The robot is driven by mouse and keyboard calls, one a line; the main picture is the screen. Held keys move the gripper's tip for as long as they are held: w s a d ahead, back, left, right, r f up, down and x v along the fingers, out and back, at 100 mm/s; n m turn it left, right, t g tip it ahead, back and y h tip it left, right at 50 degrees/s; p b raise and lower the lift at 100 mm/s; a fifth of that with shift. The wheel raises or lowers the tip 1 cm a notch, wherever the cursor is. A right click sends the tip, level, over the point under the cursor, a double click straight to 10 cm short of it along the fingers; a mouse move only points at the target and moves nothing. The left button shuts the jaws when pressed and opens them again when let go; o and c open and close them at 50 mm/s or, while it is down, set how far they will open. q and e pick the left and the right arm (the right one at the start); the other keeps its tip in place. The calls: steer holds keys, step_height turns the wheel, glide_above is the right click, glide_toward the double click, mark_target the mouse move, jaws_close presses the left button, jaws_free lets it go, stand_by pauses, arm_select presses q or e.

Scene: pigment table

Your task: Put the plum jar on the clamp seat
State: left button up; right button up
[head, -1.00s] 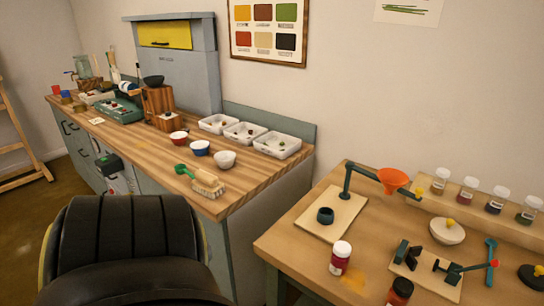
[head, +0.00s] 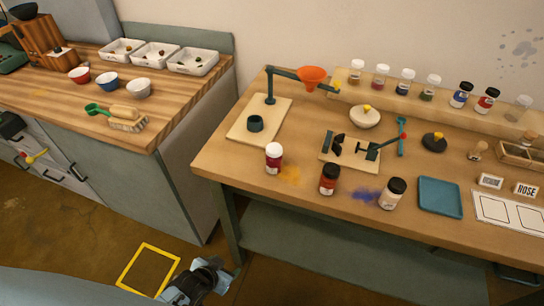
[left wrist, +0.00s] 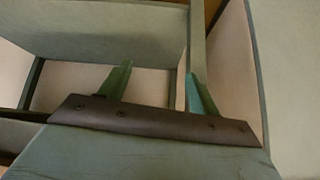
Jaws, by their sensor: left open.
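A jar with a white lid and dark plum-red contents (head: 273,158) stands upright at the front left of the right-hand table; I take it as the plum jar. The clamp (head: 368,149) has dark blocks and a red-tipped lever, on a pale board (head: 347,163) behind and right of that jar. My left gripper (head: 222,273) is low, below the table top and in front of the table's left leg. In the left wrist view, its two green fingers (left wrist: 160,82) are apart with nothing between them. My right gripper is not in view.
A red-brown jar (head: 329,180) and a dark-lidded jar (head: 391,194) stand along the front edge. A funnel stand (head: 270,87) is behind left, and a blue tray (head: 440,197) is right. The table's lower shelf (head: 340,255) is bare.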

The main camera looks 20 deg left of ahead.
arm_select(q)
steer(key=w+d+r+t, duration=0.1)
steer(key=w+r, duration=0.2)
steer(key=r, duration=0.3)
steer(key=w+d+r+t+h, duration=0.1)
steer(key=w+r+t, duration=0.15)
steer(key=r, duration=0.45)
steer(key=w+d+r+t, duration=0.1)
steer(key=w+r, duration=0.3)
steer(key=r, duration=0.2)
steer(key=t+h+p, duration=0.1)
steer(key=t, duration=0.1)
glide_toward(273, 150)
steer(key=x, duration=1.1)
steer(key=shift+b, duration=0.4)
steer(key=shift+s, duration=0.1)
steer(key=c, duration=1.1)
